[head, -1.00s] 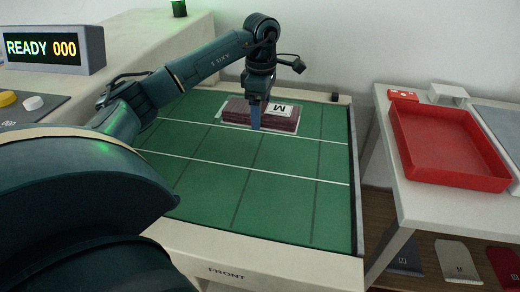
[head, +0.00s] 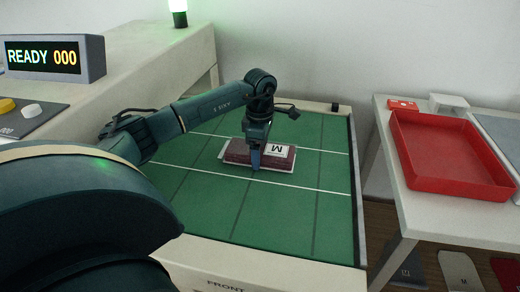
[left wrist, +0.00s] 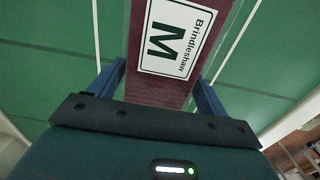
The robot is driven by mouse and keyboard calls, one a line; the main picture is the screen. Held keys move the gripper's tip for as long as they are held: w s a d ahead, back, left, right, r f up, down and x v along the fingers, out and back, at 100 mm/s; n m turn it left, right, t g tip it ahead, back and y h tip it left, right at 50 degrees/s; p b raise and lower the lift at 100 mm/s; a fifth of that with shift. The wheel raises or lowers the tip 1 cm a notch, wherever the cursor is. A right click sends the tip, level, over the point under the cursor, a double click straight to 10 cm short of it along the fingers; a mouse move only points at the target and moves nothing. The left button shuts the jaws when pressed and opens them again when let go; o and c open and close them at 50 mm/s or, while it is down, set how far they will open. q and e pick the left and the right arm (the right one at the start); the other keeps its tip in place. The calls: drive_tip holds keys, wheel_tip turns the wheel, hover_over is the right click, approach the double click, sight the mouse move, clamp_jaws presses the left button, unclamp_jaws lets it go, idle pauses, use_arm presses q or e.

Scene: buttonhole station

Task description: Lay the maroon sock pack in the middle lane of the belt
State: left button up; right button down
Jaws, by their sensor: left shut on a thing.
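The maroon sock pack (head: 238,150) is a flat dark red block with a white label marked M. In the head view it is over the green belt (head: 215,205), between the two long white lane lines, in the middle lane. My left gripper (head: 256,160) comes down from above and is shut on the pack. In the left wrist view the blue fingers (left wrist: 160,88) stand on both sides of the pack (left wrist: 165,92), whose label reads Brindleshaw M. I cannot tell whether its underside touches the belt. My right gripper is not in view.
A red tray (head: 398,155) stands on a white side table (head: 405,215) at the right. A READY 000 display (head: 90,50) and a green lamp (head: 179,12) are on the ledge at the left. The front belt lane is clear.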

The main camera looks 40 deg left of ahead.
use_arm(q)
drive_tip(key=shift+f, duration=0.1)
drive_tip(key=o, duration=1.1)
drive_tip(key=shift+c, duration=0.2)
drive_tip(key=shift+r, duration=0.5)
wheel_tip(320, 180, up, 11)
drive_tip(key=p, duration=0.1)
drive_tip(key=shift+r, duration=0.15)
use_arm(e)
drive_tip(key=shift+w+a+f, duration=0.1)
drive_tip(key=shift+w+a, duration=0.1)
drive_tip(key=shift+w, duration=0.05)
use_arm(q)
drive_tip(key=shift+s, duration=0.1)
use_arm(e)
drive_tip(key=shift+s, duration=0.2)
